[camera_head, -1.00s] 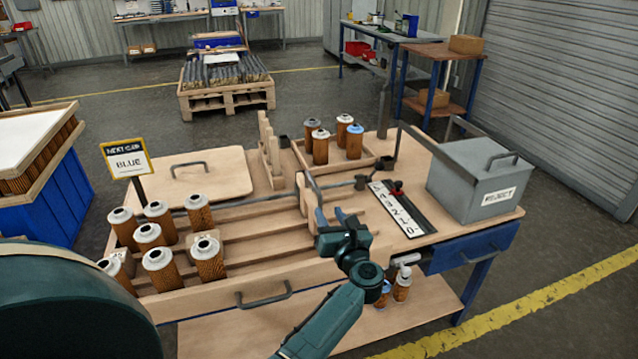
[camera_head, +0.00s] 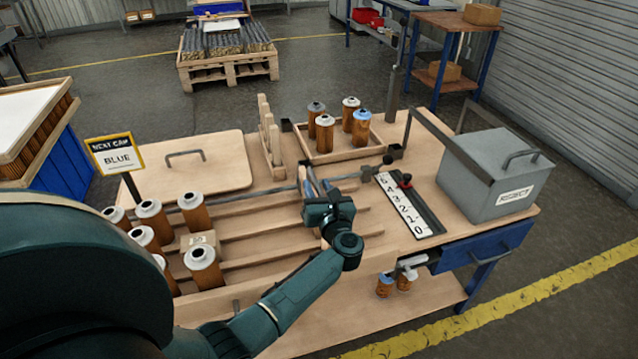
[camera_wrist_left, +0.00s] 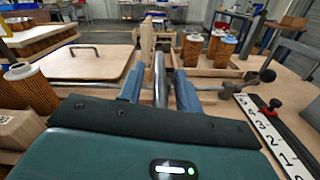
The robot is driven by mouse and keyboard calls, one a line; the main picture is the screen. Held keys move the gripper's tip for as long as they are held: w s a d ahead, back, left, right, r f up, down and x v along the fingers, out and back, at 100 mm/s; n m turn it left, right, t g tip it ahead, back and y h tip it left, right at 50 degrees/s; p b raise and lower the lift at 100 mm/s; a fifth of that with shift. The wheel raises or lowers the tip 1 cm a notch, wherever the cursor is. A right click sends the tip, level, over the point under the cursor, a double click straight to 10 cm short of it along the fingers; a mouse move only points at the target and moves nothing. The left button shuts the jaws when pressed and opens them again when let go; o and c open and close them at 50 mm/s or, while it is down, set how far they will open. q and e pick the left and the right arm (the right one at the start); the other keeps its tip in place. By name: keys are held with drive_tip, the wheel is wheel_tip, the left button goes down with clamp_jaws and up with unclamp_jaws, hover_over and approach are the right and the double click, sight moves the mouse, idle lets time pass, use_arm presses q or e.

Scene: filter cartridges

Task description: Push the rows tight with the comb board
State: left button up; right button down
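Several brown filter cartridges (camera_head: 203,268) with pale caps stand at the left end of the slatted wooden rack (camera_head: 262,238). My left gripper (camera_head: 309,182) is over the rack's right half, fingers pointing away from me. In the left wrist view, a dark grey bar (camera_wrist_left: 160,78) stands between its two blue fingers (camera_wrist_left: 186,92), with a visible gap on each side. A toothed wooden piece (camera_head: 269,138) stands farther back. My right gripper is not in view.
A tray (camera_head: 333,153) with several cartridges stands at the back. A number strip (camera_head: 404,205) and a grey reject bin (camera_head: 495,178) are on the right. A flat wooden lid (camera_head: 190,170) lies back left, behind a sign reading BLUE (camera_head: 117,157).

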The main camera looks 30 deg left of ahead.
use_arm(q)
clamp_jaws()
idle(0.3)
idle(0.3)
